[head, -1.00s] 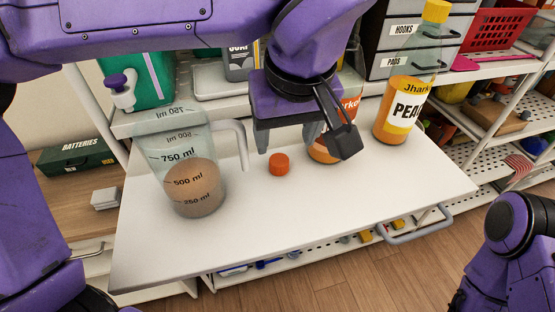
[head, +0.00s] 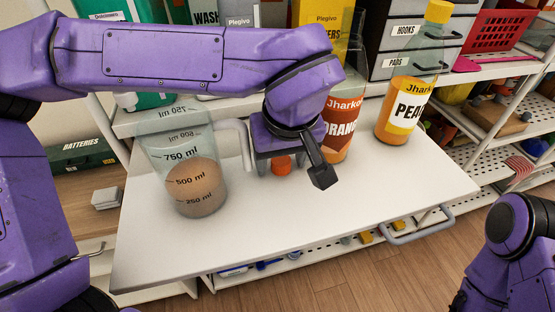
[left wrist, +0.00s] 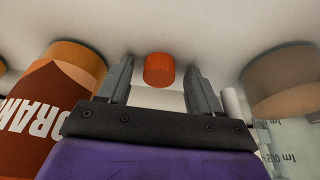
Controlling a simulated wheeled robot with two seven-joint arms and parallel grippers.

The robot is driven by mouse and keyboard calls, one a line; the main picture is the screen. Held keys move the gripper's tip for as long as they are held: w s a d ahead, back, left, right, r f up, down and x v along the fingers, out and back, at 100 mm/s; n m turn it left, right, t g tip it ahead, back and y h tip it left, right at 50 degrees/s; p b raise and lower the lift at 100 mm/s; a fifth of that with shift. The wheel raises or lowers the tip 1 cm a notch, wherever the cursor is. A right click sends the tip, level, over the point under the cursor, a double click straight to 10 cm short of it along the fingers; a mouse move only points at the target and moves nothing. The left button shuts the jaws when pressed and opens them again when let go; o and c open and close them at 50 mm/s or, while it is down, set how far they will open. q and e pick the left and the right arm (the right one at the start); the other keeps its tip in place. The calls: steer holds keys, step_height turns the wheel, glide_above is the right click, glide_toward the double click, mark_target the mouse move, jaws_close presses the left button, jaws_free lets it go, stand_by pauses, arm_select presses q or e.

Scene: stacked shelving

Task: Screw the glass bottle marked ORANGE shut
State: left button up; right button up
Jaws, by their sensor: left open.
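The glass bottle marked ORANGE (head: 336,128) stands upright on the white tabletop, with an orange label and orange contents. Its clear upper part is hard to make out against the boxes behind. It also shows at the left of the left wrist view (left wrist: 62,88). A small orange-red cap (head: 281,168) sits on the tabletop left of the bottle, partly hidden by my left gripper (head: 281,161). In the left wrist view the cap (left wrist: 159,69) lies between the two open fingers, with a gap on either side. My right gripper is not in view.
A clear measuring jug (head: 190,175) with brown contents stands close to the left of my left gripper, handle towards it. A bottle with a yellow cap and label (head: 405,105) stands to the right. The front of the tabletop (head: 300,235) is clear.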

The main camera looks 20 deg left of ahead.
mark_target(282, 163)
arm_select(q)
steer(key=shift+s, duration=0.1)
steer(key=c, duration=1.1)
steer(key=shift+r, duration=0.1)
steer(key=shift+r, duration=0.4)
step_height(282, 163, up, 3)
steer(key=shift+d+f, duration=0.1)
steer(key=shift+f, duration=0.1)
steer(key=s+d+r, duration=0.2)
steer(key=s+r, duration=0.1)
steer(key=s, duration=0.1)
steer(key=s+d+r+b, duration=0.1)
steer(key=s+d+r, duration=0.4)
steer(key=s+r, duration=0.1)
steer(key=s, duration=0.1)
steer(key=shift+s+d+r, duration=0.25)
steer(key=shift+s+d, duration=0.05)
steer(key=shift+d, duration=0.05)
